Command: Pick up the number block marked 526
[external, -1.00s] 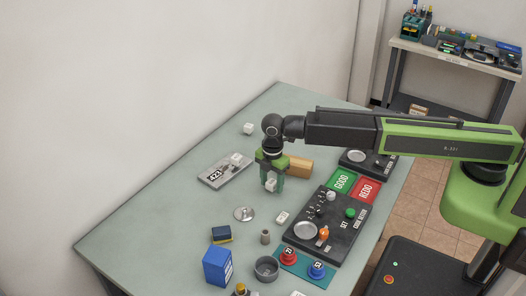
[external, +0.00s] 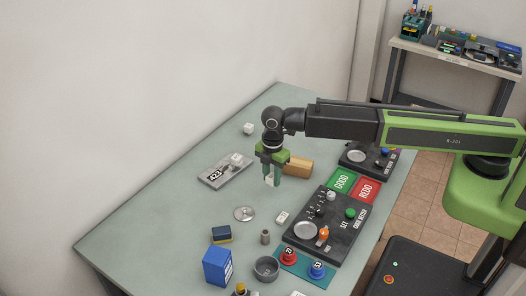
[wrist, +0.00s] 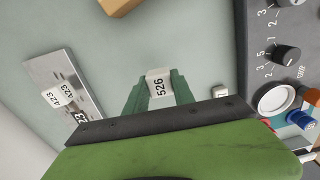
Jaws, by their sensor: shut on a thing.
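The white number block marked 526 (wrist: 159,83) is between the green fingers of my gripper (wrist: 160,92) in the wrist view, its label facing the camera. My gripper also shows in the external view (external: 271,178), pointing down above the table, shut on the block (external: 270,179). The block appears raised off the table, though the exact height is hard to tell.
A grey plate marked 423 (external: 224,171) with a white block on it lies to the left. A wooden block (external: 298,166) is just behind right. A dark control panel (external: 341,222) and green and red pads stand right.

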